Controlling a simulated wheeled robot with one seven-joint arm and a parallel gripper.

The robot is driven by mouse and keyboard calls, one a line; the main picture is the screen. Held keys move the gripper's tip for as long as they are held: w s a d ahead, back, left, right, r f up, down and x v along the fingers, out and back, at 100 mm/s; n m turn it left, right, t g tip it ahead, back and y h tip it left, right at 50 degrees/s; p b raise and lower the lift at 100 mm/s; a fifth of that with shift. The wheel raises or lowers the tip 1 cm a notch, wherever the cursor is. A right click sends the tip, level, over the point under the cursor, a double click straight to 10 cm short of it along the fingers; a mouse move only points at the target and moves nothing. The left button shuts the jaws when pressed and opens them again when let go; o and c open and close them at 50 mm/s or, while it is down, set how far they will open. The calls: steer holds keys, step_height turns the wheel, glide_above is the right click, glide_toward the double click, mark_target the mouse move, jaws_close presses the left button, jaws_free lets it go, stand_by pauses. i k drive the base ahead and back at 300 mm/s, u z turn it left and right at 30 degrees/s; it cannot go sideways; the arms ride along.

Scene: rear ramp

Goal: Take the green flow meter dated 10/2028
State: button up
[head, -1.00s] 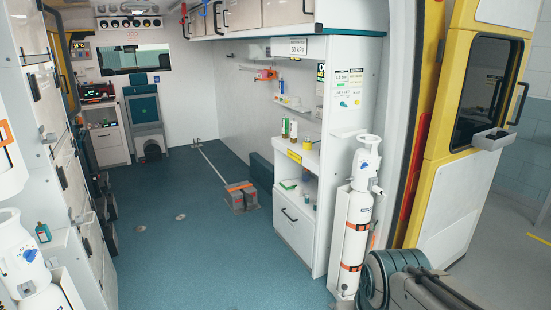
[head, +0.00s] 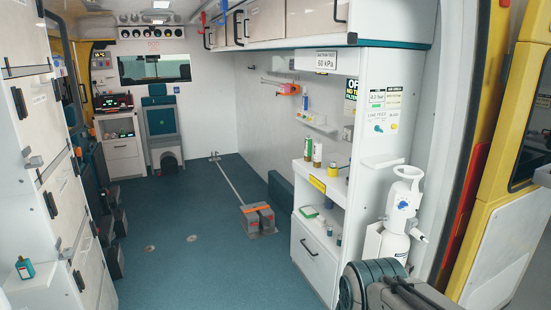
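I cannot pick out a flow meter for sure, and no 10/2028 date is readable at this size. Small green things show in several spots. A flat green and white item (head: 309,212) lies in the open shelf of the right cabinet. A green and white cylinder (head: 308,149) and a white cylinder with a darker top (head: 317,154) stand on that cabinet's counter. A dark green bottle-like item (head: 25,268) with an orange mark stands at the lower left. My gripper is not in view; only part of my arm shows at the bottom right.
A white gas cylinder (head: 400,212) stands against the right cabinet's end. A grey block with orange strips (head: 258,219) sits on the blue floor (head: 185,260). A wall rail (head: 318,123) holds small items.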

mark_target(308, 142)
steer(key=u, duration=0.3)
steer(key=i, duration=2.9)
steer(key=z, duration=1.15)
